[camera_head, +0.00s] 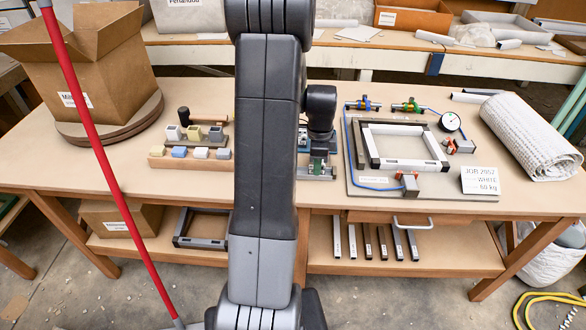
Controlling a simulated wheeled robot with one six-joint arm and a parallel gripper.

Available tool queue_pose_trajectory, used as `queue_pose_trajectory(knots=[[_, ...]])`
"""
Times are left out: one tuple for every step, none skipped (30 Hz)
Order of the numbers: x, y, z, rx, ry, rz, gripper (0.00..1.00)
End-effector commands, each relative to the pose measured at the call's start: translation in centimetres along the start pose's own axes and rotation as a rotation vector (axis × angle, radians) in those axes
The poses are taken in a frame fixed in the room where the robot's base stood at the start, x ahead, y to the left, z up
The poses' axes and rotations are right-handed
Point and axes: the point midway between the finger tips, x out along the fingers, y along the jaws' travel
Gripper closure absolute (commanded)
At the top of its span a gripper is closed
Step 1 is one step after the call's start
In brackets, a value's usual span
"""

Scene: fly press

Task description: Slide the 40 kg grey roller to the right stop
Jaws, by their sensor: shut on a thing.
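My gripper (320,147) points down at the small blue and grey fixture (304,172) in the middle of the bench, just right of my arm. It is shut on a small part, too small and too covered to name; green shows at the fingertips. My arm hides the left of this fixture. I cannot make out a grey roller or its right stop. A card (481,180) at the right reads "JOB 2057", "WHITE" and "60 kg", as far as I can read it.
Left of my arm, a wooden rack (166,163) holds several small coloured blocks. A board (427,191) with a square frame, gauge (450,122) and hoses lies at the right. A red pole (95,145) crosses the left foreground; a cardboard box (105,75) stands behind.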

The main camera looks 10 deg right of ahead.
Motion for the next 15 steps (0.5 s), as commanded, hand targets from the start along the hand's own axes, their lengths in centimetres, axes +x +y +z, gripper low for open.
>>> queue_pose_trajectory(knots=[[0.0, 0.0, -0.1, 0.001, 0.000, 0.000, 0.96], [0.0, 0.0, -0.1, 0.001, 0.000, 0.000, 0.96], [0.0, 0.0, -0.3, 0.001, 0.000, 0.000, 0.96], [0.0, 0.0, -0.4, 0.001, 0.000, 0.000, 0.96], [0.0, 0.0, -0.5, 0.002, 0.000, 0.000, 0.96], [0.0, 0.0, -0.7, 0.002, 0.000, 0.000, 0.96], [0.0, 0.0, -0.9, 0.002, 0.000, 0.000, 0.96], [0.0, 0.0, -1.0, 0.002, 0.000, 0.000, 0.96], [0.0, 0.0, -1.2, 0.001, 0.000, 0.000, 0.96], [0.0, 0.0, -1.4, 0.001, 0.000, 0.000, 0.96], [0.0, 0.0, -1.5, 0.002, 0.000, 0.000, 0.96], [0.0, 0.0, -1.7, 0.002, 0.000, 0.000, 0.96], [0.0, 0.0, -1.9, 0.002, 0.000, 0.000, 0.96], [0.0, 0.0, -2.0, 0.002, 0.000, 0.000, 0.96], [0.0, 0.0, -1.9, 0.001, 0.000, 0.000, 0.75]])
